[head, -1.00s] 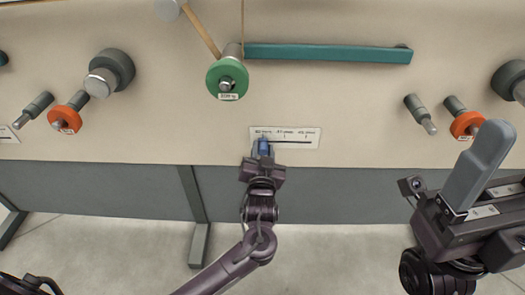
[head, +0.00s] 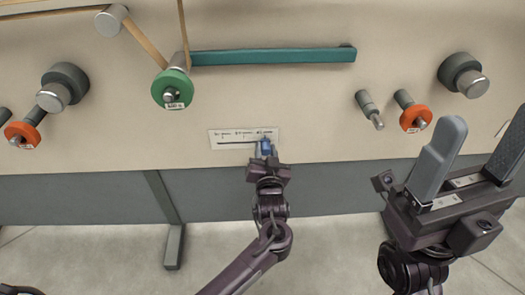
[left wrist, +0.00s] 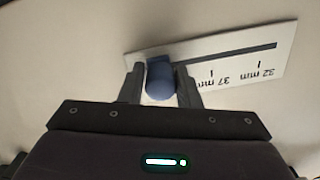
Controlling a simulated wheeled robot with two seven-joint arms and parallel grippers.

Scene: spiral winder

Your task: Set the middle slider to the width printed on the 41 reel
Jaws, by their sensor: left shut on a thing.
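A blue slider knob (head: 265,147) sits at the right end of the slot on a white scale plate (head: 232,140) on the beige panel. In the left wrist view the knob (left wrist: 161,80) is between the two dark fingers of my left gripper (left wrist: 160,88). That gripper (head: 266,153) is shut on it. The scale plate (left wrist: 235,70) appears upside down there, with 32 mm and 37 mm readable; the mark by the knob is hidden. A green-rimmed reel (head: 172,88) hangs above; its label is too small to read. My right gripper (head: 484,135) is open and empty.
A teal bar (head: 272,57) runs along the panel above the scale. Orange discs (head: 416,118) on pegs and dark rollers (head: 463,75) stick out at the sides. A tan strip (head: 146,42) runs to the green reel. The panel around the scale plate is clear.

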